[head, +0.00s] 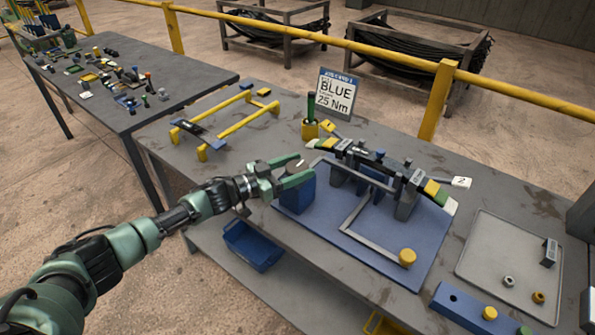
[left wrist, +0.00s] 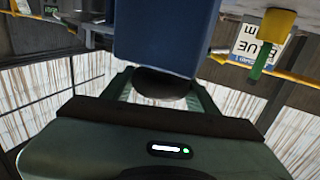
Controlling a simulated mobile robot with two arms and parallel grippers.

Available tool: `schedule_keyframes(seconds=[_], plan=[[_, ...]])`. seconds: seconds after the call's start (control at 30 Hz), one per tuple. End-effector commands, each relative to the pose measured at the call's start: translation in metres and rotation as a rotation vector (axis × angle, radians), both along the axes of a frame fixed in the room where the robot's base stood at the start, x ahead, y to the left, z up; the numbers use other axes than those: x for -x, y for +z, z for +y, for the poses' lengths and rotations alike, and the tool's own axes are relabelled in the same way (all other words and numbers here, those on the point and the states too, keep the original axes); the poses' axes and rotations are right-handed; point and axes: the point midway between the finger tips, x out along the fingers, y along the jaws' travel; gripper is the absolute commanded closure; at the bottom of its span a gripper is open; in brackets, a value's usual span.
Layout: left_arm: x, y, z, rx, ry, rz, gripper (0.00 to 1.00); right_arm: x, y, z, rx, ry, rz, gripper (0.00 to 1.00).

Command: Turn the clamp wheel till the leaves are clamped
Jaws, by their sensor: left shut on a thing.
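My left gripper (head: 298,170) reaches in from the left at the near end of the spring rig. In the left wrist view its fingers (left wrist: 165,88) are shut around a dark round part (left wrist: 165,80), which looks like the clamp wheel. This part sits against a blue block (left wrist: 165,35). The same blue block (head: 296,196) stands on a blue base plate (head: 390,245) in the head view, where the gripper hides the wheel. The leaves (head: 372,160) lie in a dark stack across grey supports, with green and yellow ends. Whether they are pressed tight, I cannot tell. My right gripper is not in view.
A bent grey bar with a yellow knob (head: 407,257) crosses the base plate. A sign (head: 336,93) reads "BLUE 25 Nm". A green-handled tool (head: 311,105) stands in a yellow holder behind. A grey tray (head: 480,265) with small parts lies right. A yellow rack (head: 235,123) stands left.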

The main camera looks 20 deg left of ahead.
Motion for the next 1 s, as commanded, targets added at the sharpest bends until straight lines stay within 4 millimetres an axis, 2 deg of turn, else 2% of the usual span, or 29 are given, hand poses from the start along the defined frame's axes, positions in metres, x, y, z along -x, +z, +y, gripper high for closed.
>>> schedule_keyframes(seconds=[0.13,0.63,0.67,0.73,1.0], plan=[[-0.0011,0.0002,0.0009,-0.001,-0.033,-0.002,0.82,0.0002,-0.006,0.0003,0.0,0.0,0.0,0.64],[-0.001,0.0017,0.0005,0.0,-0.05,-0.003,0.82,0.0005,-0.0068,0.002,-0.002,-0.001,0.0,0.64],[-0.001,0.0017,0.0005,0.0,-0.05,-0.003,0.39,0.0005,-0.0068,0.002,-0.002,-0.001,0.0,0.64],[-0.0009,0.0018,0.0004,0.0,-0.05,-0.003,0.2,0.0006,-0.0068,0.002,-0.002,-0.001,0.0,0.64],[-0.0004,0.0009,-0.0003,0.0,-0.052,-0.001,0.2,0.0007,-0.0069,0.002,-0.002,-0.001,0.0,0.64]])
